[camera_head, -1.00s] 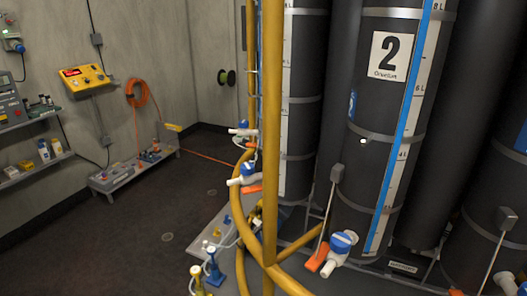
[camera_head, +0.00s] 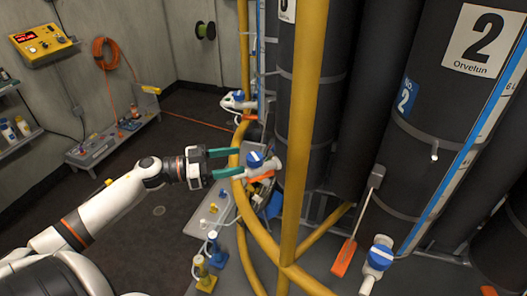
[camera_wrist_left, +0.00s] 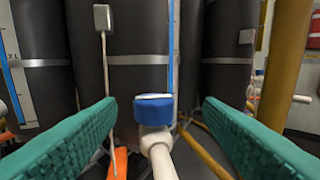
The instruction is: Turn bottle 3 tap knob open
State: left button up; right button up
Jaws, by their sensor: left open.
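A white tap with a blue knob (camera_head: 256,159) juts out low beside the yellow rail, in front of a dark bottle (camera_head: 300,110). The number label on that bottle is cut off at the top edge. My left gripper (camera_head: 232,162) is open, its teal fingers pointing right at this tap from the left. In the left wrist view the blue knob (camera_wrist_left: 153,110) is centred between the open fingers (camera_wrist_left: 158,104), ahead of them, with a white spout below it. I see no finger touching the knob. The right gripper is not in view.
A yellow post (camera_head: 302,120) rises just right of the tap, with yellow rails curving below. Bottle 2 (camera_head: 440,110) stands at the right with its own blue-knobbed tap (camera_head: 381,253). Another tap (camera_head: 235,99) is farther back. Small blue and yellow fittings stand on the low platform.

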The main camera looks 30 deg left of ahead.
aim_at(262, 155)
pick_arm(q)
jog(key=p+x, duration=0.1)
jog(key=x, duration=0.6)
jog(key=shift+w, duration=0.5)
jog(key=shift+w+d+f, duration=0.2)
jog(key=shift+w, duration=0.1)
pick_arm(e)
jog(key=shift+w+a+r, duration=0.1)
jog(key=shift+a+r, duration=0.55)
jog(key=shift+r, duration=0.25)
pick_arm(q)
jog(key=shift+c, duration=0.2)
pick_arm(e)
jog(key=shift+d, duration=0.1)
